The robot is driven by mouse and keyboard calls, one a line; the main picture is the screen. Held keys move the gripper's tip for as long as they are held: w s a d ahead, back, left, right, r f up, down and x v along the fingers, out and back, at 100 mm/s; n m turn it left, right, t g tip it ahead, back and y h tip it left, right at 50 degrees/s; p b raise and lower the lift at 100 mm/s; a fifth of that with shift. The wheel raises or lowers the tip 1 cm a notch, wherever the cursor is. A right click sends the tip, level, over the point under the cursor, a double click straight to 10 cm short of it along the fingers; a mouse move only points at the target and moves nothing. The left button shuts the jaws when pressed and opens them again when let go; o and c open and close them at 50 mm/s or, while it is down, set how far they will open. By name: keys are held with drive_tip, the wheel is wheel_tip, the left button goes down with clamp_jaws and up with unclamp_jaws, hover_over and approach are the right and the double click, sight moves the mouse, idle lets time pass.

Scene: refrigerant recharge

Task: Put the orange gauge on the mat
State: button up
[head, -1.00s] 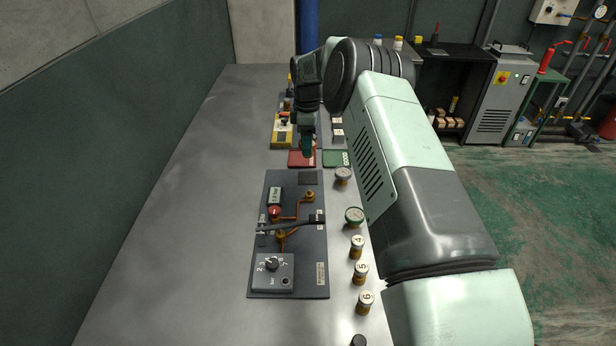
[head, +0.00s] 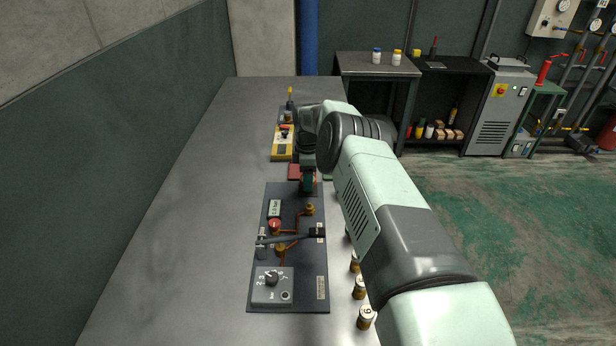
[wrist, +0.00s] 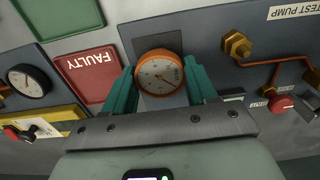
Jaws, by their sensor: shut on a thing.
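The orange gauge (wrist: 160,73), with a white dial, sits between the teal fingers of my gripper (wrist: 162,88) in the wrist view. My gripper is shut on it, with the dial facing the wrist camera. Behind the gauge is a dark square mat (wrist: 149,44) on the grey board, partly hidden by the gauge. I cannot tell the gap between them. In the head view my gripper (head: 308,182) is over the far end of the board (head: 308,268), and the gauge is hidden there.
A red tray marked FAULTY (wrist: 88,72) and a green tray (wrist: 58,14) lie beside the board. A black-rimmed gauge (wrist: 28,80) and a yellow device (wrist: 45,118) are close by. The board carries brass fittings, a red knob (head: 274,224) and a lever (head: 285,240).

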drive_tip(key=shift+f, duration=0.1)
drive_tip(key=o, duration=1)
